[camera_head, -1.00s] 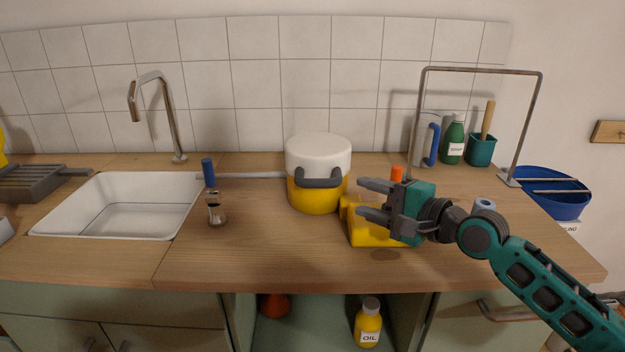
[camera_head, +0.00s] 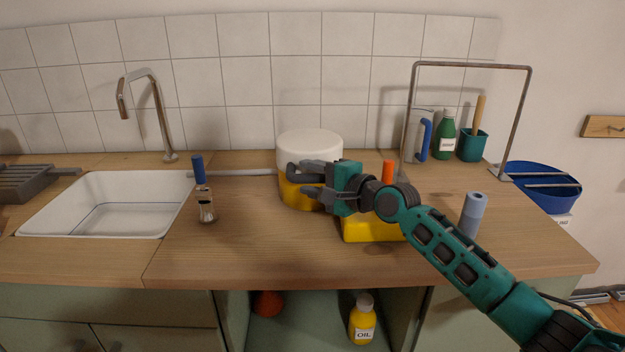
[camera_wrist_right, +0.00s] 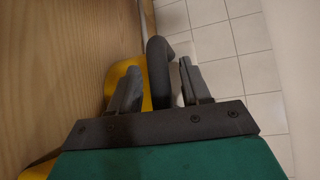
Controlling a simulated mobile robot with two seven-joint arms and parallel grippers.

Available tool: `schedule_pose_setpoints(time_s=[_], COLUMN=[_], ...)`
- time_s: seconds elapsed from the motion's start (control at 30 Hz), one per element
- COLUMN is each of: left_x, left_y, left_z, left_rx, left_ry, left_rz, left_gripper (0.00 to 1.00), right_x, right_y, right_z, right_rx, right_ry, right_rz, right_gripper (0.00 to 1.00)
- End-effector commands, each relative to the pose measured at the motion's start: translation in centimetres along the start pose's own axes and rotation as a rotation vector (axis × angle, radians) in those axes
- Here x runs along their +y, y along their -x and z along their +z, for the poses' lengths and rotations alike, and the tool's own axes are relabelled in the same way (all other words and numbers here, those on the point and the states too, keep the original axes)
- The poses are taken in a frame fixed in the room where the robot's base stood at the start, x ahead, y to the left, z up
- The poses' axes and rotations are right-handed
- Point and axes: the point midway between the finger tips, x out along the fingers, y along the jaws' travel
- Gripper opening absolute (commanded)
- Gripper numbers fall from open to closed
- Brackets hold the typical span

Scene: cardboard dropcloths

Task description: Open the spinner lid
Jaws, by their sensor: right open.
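The spinner is a yellow pot (camera_head: 300,196) with a white lid (camera_head: 309,143), standing on the wooden counter and partly hidden by my right gripper. Its dark grey handle (camera_head: 293,172) shows at the front, left of the fingers. My right gripper (camera_head: 312,179) is open in front of the spinner. In the right wrist view the grey handle (camera_wrist_right: 158,72) stands between the two spread fingers, with the yellow body (camera_wrist_right: 120,78) behind it. I cannot tell whether a finger touches it. My left gripper is not in view.
A yellow block (camera_head: 372,228) with an orange peg (camera_head: 387,172) sits below my right forearm. A grey-blue roll (camera_head: 473,214) stands to the right. A blue-handled utensil (camera_head: 206,208) and the sink (camera_head: 100,205) are to the left. The front middle counter is clear.

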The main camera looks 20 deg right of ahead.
Motion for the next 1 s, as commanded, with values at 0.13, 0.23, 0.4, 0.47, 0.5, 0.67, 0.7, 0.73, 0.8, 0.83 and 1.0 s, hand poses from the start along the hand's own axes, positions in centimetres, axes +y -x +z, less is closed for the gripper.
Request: schedule_pose_setpoints(time_s=[0.13, 0.23, 0.4, 0.47, 0.5, 0.67, 0.7, 0.73, 0.8, 0.83, 1.0], left_x=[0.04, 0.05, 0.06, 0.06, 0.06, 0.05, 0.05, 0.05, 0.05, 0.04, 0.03], left_y=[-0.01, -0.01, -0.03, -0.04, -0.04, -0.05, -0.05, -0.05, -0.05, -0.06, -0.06], left_z=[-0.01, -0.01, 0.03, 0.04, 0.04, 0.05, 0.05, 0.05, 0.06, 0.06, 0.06], left_rx=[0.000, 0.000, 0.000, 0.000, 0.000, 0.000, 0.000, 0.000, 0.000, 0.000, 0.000], left_ry=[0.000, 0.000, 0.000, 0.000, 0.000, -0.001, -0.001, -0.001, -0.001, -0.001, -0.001], left_rz=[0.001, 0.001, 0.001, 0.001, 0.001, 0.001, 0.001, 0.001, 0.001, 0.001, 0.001], left_gripper=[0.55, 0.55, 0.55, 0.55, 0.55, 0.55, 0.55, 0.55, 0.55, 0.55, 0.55], right_x=[-0.02, -0.02, -0.01, -0.01, -0.01, -0.01, -0.01, -0.01, 0.00, 0.00, 0.00], right_y=[-0.03, -0.02, 0.00, 0.00, 0.01, 0.01, 0.01, 0.01, 0.02, 0.02, 0.02], right_z=[0.01, 0.01, 0.00, 0.00, 0.00, -0.01, -0.01, -0.01, -0.01, -0.01, -0.02], right_rx=[0.000, 0.000, 0.000, 0.000, 0.000, 0.000, 0.000, 0.000, 0.000, 0.000, 0.000], right_ry=[0.000, 0.000, 0.000, 0.000, 0.000, 0.000, 0.000, 0.000, 0.000, 0.000, 0.000], right_rz=[0.000, 0.000, 0.000, 0.000, 0.000, 0.000, 0.000, 0.000, 0.000, 0.000, 0.000], right_gripper=[0.47, 0.45, 0.28, 0.23, 0.19, 0.03, 0.00, 0.00, 0.00, 0.00, 0.00])
